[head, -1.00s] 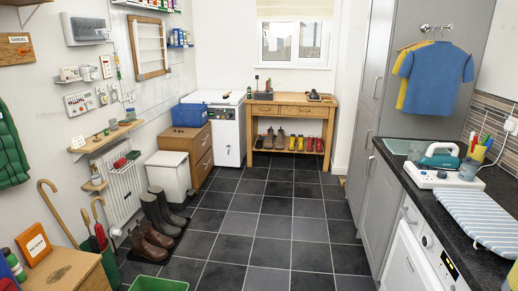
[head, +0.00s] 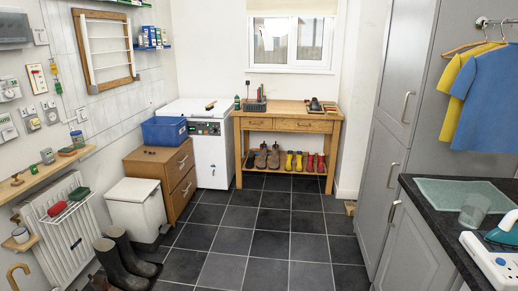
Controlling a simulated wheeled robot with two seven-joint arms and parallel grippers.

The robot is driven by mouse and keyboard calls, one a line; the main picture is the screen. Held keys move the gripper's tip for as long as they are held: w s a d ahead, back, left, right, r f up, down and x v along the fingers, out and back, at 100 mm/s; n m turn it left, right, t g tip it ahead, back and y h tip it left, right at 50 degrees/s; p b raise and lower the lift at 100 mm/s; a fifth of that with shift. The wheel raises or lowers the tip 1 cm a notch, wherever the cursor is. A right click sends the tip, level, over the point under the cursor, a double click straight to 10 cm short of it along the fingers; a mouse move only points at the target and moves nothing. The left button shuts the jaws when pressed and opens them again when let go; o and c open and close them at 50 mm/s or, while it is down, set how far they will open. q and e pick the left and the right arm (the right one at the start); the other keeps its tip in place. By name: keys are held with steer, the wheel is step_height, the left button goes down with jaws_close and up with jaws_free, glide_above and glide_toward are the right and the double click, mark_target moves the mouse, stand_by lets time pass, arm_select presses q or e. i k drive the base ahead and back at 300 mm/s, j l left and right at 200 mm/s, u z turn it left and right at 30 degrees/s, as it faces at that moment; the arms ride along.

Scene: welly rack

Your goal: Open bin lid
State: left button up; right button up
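A white bin (head: 136,206) with a flat lid (head: 132,189) stands on the floor at the left, between the radiator and a wooden drawer cabinet. Its lid looks closed. Neither of my grippers is in view.
The wooden drawer cabinet (head: 160,180) with a blue crate (head: 164,130) on it stands just behind the bin. Dark boots (head: 128,263) stand on the floor in front of the bin, and a white radiator (head: 62,236) is to its left. The tiled floor (head: 255,235) in the middle is clear.

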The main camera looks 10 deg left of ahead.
mark_target(131, 190)
steer(key=i+u, duration=0.15)
steer(key=i, duration=0.75)
steer(key=i+l+u, duration=0.15)
steer(key=i, duration=0.75)
